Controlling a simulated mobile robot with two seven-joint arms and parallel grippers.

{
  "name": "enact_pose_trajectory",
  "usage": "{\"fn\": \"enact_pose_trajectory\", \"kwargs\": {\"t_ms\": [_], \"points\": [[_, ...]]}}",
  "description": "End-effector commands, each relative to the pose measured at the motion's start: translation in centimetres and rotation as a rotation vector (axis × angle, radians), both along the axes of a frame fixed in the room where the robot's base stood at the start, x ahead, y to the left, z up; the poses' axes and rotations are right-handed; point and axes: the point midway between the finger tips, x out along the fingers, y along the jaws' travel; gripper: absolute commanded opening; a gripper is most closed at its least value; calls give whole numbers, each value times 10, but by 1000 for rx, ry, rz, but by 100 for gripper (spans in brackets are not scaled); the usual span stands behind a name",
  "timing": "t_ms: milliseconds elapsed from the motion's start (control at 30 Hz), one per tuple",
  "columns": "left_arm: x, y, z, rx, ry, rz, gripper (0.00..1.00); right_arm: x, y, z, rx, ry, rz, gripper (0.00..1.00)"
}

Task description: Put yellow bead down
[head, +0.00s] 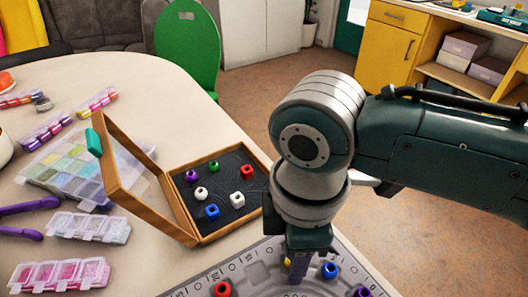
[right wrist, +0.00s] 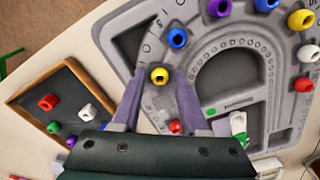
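The yellow bead (right wrist: 160,76) shows between the tips of my right gripper (right wrist: 159,88) in the right wrist view, over the grey bead board (right wrist: 145,30). Gaps show between the bead and both fingers, so the gripper looks open around it. In the head view the yellow bead (head: 287,262) is mostly hidden beside my right gripper (head: 298,272), which points down at the grey board (head: 255,262). The bead appears to be at the board's groove; whether it rests fully there is hard to tell. My left gripper is not in view.
A blue bead (head: 329,270), a purple bead (head: 362,292) and a red bead (head: 222,289) are near the gripper. An open wooden box (head: 188,222) with several beads stands behind the board. Bead cases (head: 88,228) and purple-handled pliers (head: 28,206) lie at left.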

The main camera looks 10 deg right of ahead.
Motion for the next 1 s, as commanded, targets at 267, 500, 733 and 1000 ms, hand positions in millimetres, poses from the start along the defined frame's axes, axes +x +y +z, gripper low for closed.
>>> {"fn": "enact_pose_trajectory", "kwargs": {"t_ms": [267, 500, 733, 1000], "points": [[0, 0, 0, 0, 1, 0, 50, 0, 0, 0, 0, 0, 0, 55], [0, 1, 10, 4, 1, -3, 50, 1, 0, 21, 2, -1, 0, 55], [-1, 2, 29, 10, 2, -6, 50, 1, 0, 75, 2, -4, 2, 55], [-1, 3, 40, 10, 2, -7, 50, 0, 0, 118, 1, 0, 0, 55]]}}
